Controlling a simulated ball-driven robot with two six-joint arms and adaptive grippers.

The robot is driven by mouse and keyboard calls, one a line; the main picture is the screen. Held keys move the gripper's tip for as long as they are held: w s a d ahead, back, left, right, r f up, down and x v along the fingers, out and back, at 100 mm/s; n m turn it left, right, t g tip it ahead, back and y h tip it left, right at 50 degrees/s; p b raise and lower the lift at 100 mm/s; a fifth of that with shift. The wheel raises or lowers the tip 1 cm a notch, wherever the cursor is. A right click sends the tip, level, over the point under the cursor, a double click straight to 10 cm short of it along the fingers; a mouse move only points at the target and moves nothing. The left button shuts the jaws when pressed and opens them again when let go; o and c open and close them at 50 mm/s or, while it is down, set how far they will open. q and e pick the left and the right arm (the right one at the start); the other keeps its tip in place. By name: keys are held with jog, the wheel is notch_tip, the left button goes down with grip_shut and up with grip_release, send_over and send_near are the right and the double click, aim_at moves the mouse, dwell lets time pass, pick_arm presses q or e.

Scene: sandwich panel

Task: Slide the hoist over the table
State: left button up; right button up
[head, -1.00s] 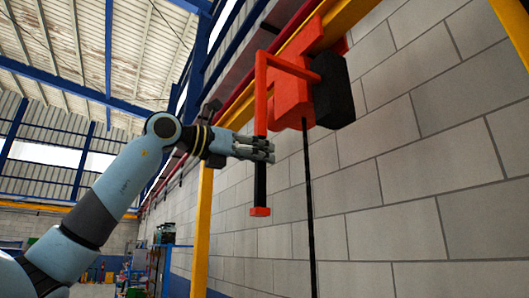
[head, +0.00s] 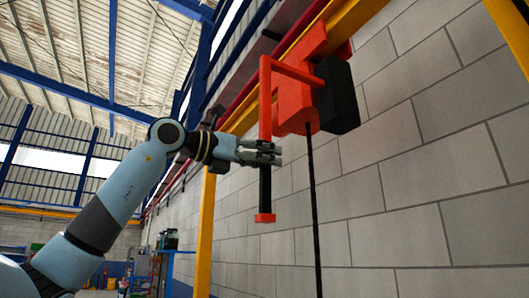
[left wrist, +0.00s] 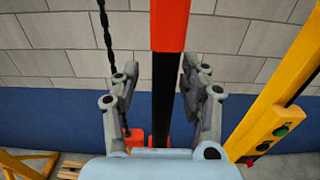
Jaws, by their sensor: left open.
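The orange-red hoist (head: 300,85) with a black motor block (head: 338,95) hangs from a yellow overhead beam in the head view. A red arm drops from it into a handle with a black grip (head: 265,186) and a red end. My left gripper (head: 272,153) is at the upper part of this handle. In the left wrist view the gripper (left wrist: 163,95) is open, one finger on each side of the handle (left wrist: 167,75), with gaps visible. A dark chain (head: 314,205) hangs below the hoist. My right gripper is not in view.
The yellow beam (head: 357,17) runs along a grey block wall (head: 420,190). A yellow post (head: 205,225) stands behind my left arm. The left wrist view shows a yellow post with a button box (left wrist: 265,130) at right.

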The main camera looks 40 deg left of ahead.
aim_at(260, 119)
pick_arm(q)
notch_tip(260, 119, up, 10)
jog(key=shift+f, duration=0.1)
dwell(0.9)
